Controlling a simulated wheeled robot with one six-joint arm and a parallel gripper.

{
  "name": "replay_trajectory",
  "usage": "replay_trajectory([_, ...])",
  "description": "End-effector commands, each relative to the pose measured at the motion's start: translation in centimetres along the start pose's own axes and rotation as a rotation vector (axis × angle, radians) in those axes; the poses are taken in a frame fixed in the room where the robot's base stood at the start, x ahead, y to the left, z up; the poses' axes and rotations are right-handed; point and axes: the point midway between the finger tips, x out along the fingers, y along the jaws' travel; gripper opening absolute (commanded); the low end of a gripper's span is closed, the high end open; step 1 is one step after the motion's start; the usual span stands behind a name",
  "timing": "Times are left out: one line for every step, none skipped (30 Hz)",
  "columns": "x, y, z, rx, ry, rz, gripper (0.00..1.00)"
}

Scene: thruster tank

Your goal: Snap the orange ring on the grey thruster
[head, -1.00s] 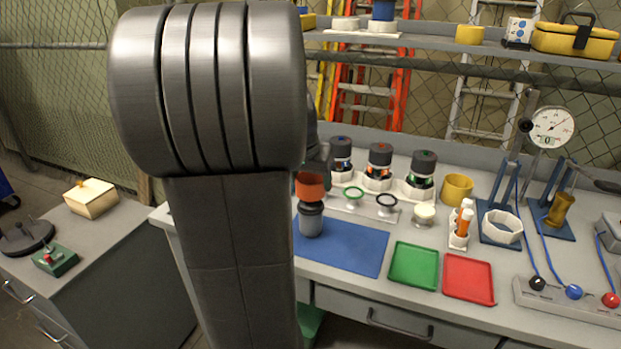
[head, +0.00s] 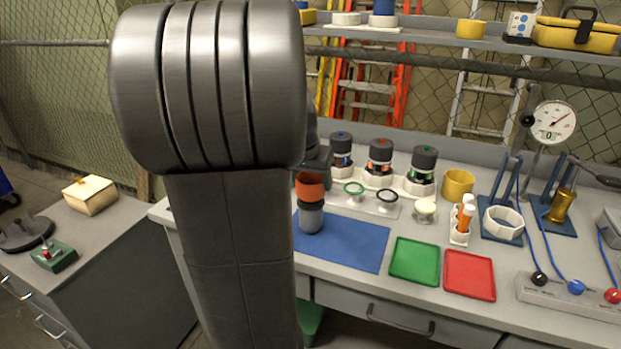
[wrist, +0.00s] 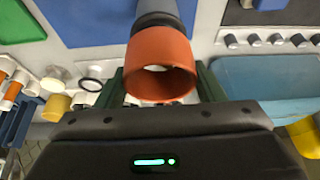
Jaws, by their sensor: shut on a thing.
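The orange ring (head: 310,186) is at the upper end of the grey thruster (head: 311,218), which stands upright on the blue mat (head: 352,245) with a dark band below the ring. The wrist view shows the ring (wrist: 160,70) in line with the thruster (wrist: 157,12), its open end facing the camera. My gripper (wrist: 163,88) is shut on the ring, with a green finger on either side. In the head view my gripper (head: 318,162) is partly hidden by my arm. How far the ring sits over the thruster cannot be told.
Several dark-capped units (head: 380,160) stand behind. A plate with a green ring (head: 354,188) and a black ring is right of the thruster. A green tray (head: 415,261) and a red tray (head: 469,276) lie at the front right. The mat's right part is clear.

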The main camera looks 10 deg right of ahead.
Motion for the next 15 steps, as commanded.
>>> replay_trajectory([0.22, 0.00, 0.09, 0.000, 0.000, 0.000, 0.41])
replay_trajectory([0.29, 0.00, 0.12, 0.000, 0.000, 0.000, 0.41])
replay_trajectory([0.38, 0.00, 0.16, 0.000, 0.000, 0.000, 0.41])
replay_trajectory([0.45, 0.00, 0.19, 0.000, 0.000, 0.000, 0.41])
replay_trajectory([0.51, 0.00, 0.21, 0.000, 0.000, 0.000, 0.41])
replay_trajectory([0.57, 0.01, 0.24, 0.000, 0.000, 0.000, 0.41])
replay_trajectory([0.59, 0.01, 0.25, 0.000, 0.000, 0.000, 0.41])
replay_trajectory([0.61, 0.01, 0.25, 0.000, 0.000, 0.000, 0.41])
replay_trajectory([0.61, 0.00, 0.25, 0.000, 0.000, 0.000, 0.41])
replay_trajectory([0.60, 0.00, 0.25, 0.000, 0.000, 0.000, 0.41])
replay_trajectory([0.59, 0.00, 0.24, 0.000, 0.000, 0.000, 0.41])
replay_trajectory([0.58, 0.00, 0.24, 0.000, 0.000, 0.000, 0.41])
replay_trajectory([0.58, 0.00, 0.24, 0.000, 0.000, 0.000, 0.41])
replay_trajectory([0.58, 0.00, 0.24, 0.000, 0.000, 0.000, 0.41])
replay_trajectory([0.58, 0.00, 0.24, 0.000, 0.000, 0.000, 0.41])
